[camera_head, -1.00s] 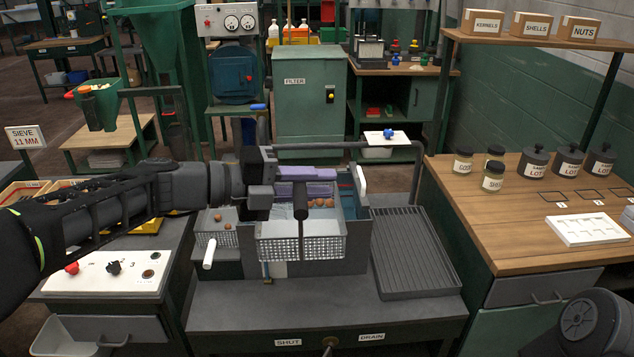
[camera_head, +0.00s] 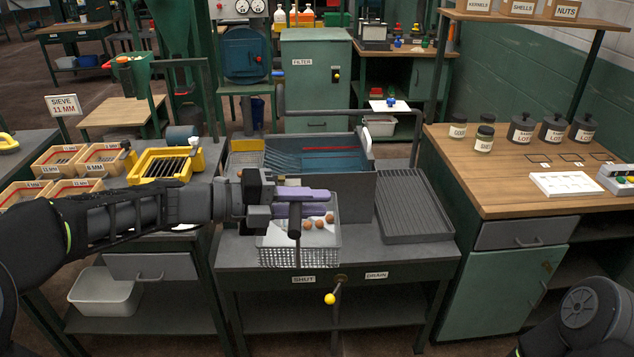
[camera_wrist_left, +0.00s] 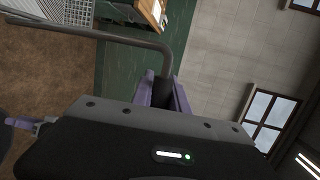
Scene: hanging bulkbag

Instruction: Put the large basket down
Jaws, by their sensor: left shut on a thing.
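The large basket (camera_head: 300,257) is a light wire-mesh basket with several brown round nuts (camera_head: 319,224) in it. In the head view it is in front of the grey tank (camera_head: 345,188), over the front part of the dark bench (camera_head: 400,252). I cannot tell whether its base touches the bench. My left gripper (camera_head: 303,202), with purple fingers, is shut on the basket's dark upright handle (camera_head: 294,221). The fingers also show in the left wrist view (camera_wrist_left: 163,92), around a dark bar.
A ribbed grey drain rack (camera_head: 415,206) lies right of the tank. A valve lever with a yellow knob (camera_head: 329,298) sticks out below the bench front. A yellow sieve (camera_head: 165,165) and wooden trays (camera_head: 100,155) are at left. A wooden table (camera_head: 490,185) is at right.

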